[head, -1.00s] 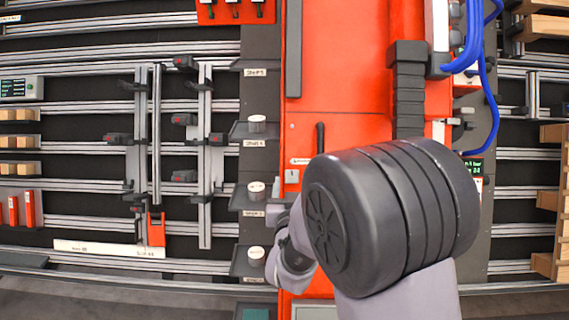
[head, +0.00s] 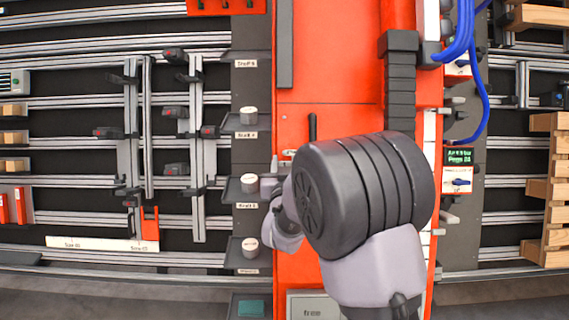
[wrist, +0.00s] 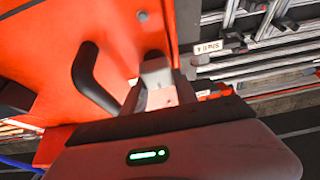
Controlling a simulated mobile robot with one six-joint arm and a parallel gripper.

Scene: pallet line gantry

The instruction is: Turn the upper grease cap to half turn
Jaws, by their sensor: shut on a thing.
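My gripper (wrist: 158,88) is shut on a small pale grey piece (wrist: 158,98) close to the red machine panel (wrist: 100,35). I cannot tell for sure that this piece is the upper grease cap, since the fingers and wrist hide most of it. In the head view my gripper (head: 270,187) is at the left edge of the red machine, beside a shelf with a round pale pot (head: 249,183). My arm covers much of the machine front there. No other grease cap can be made out clearly.
A black handle (wrist: 95,80) stands out from the panel close to the gripper. Other shelves hold round pale pots above (head: 249,115) and below (head: 250,247). A rail rack (head: 165,130) stands left. Blue hoses (head: 480,90) hang right.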

